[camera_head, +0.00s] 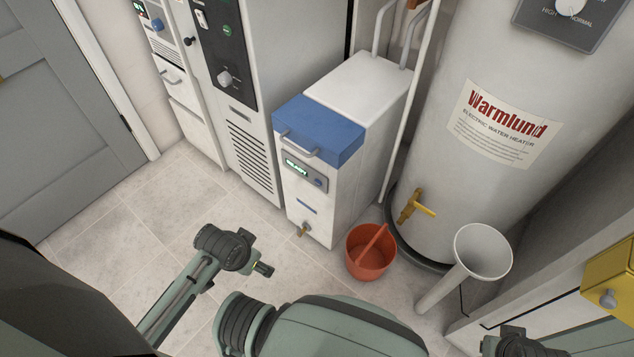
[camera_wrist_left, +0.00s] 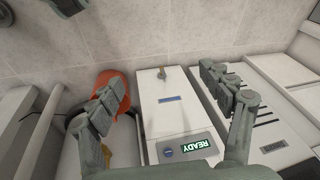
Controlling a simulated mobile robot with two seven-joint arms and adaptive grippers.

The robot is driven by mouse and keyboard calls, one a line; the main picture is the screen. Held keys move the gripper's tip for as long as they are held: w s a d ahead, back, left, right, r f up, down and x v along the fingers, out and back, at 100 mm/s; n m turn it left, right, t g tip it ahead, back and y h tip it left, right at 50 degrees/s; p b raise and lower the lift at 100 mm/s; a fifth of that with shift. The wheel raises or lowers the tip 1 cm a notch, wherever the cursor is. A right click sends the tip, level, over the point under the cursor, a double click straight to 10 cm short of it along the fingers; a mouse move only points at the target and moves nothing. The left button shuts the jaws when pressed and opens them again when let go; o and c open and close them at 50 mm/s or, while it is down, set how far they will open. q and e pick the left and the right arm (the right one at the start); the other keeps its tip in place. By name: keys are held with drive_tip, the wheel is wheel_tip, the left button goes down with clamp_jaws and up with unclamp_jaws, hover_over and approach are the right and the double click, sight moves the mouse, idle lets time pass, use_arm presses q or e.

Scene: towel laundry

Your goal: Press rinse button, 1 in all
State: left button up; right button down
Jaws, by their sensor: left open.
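A narrow white machine with a blue lid (camera_head: 325,128) stands in the middle of the head view. The button also shows beside the display in the left wrist view (camera_wrist_left: 168,153). I cannot read a rinse label on it. My left gripper (camera_wrist_left: 165,105) is open and empty; its fingers appear on either side of the machine's front in the wrist view. I see no contact with the button.
A red bucket (camera_head: 361,264) stands on the floor beside the machine's brass spigot (camera_head: 302,230). A water heater (camera_head: 440,130) and a white funnel-topped pipe (camera_head: 483,252) are at the right. A taller grey machine (camera_head: 252,150) stands at the left. The tiled floor (camera_head: 150,195) in front is clear.

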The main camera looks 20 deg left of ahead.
use_arm(q)
clamp_jaws()
idle(0.3)
idle(1.2)
